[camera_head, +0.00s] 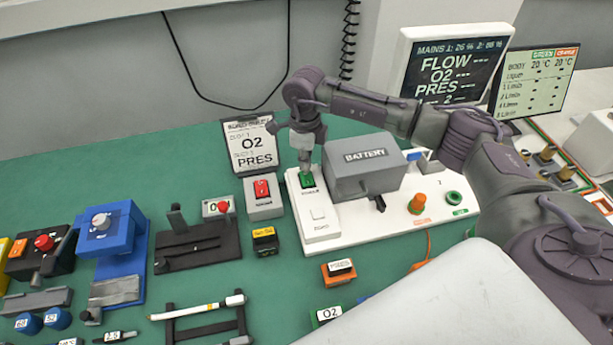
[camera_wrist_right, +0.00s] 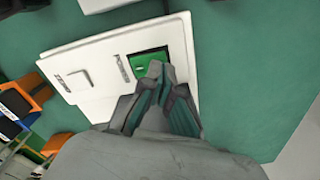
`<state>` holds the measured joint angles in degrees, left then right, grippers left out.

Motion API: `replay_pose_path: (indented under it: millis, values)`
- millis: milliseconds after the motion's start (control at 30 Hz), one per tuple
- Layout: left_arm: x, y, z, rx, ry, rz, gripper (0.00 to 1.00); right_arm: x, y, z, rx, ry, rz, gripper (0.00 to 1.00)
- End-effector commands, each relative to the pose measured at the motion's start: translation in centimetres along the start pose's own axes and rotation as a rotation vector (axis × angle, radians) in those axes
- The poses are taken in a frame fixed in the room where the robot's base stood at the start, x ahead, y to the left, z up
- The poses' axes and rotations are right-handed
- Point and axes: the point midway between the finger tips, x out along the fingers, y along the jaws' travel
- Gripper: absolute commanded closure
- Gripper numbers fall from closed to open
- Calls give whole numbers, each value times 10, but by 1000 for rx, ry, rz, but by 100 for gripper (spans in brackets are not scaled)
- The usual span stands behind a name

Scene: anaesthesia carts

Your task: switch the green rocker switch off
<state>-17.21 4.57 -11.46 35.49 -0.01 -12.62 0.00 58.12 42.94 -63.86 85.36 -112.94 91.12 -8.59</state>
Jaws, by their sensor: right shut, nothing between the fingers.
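The green rocker switch (camera_head: 306,179) sits at the far end of a white panel (camera_head: 320,228) on the green table. In the right wrist view the green rocker (camera_wrist_right: 146,60) lies in a dark green recess, partly hidden by my fingertips. My right gripper (camera_head: 305,165) is shut and empty, pointing down with its tips at the rocker. In the right wrist view its fingertips (camera_wrist_right: 156,70) overlap the rocker's near edge; I cannot tell whether they touch it. Which way the rocker is tipped is not clear. My left gripper is not in view.
A grey battery box (camera_head: 365,168) stands close on the right of the panel. A white square button (camera_head: 318,213) is lower on the same panel.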

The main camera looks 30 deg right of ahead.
Motion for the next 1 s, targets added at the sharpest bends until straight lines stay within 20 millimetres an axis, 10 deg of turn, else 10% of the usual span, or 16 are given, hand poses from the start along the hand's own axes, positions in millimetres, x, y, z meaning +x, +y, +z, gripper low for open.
replay_pose_path:
  millis: [1000]
  values:
    - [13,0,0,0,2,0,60,16,0,0,0,1,0,100]
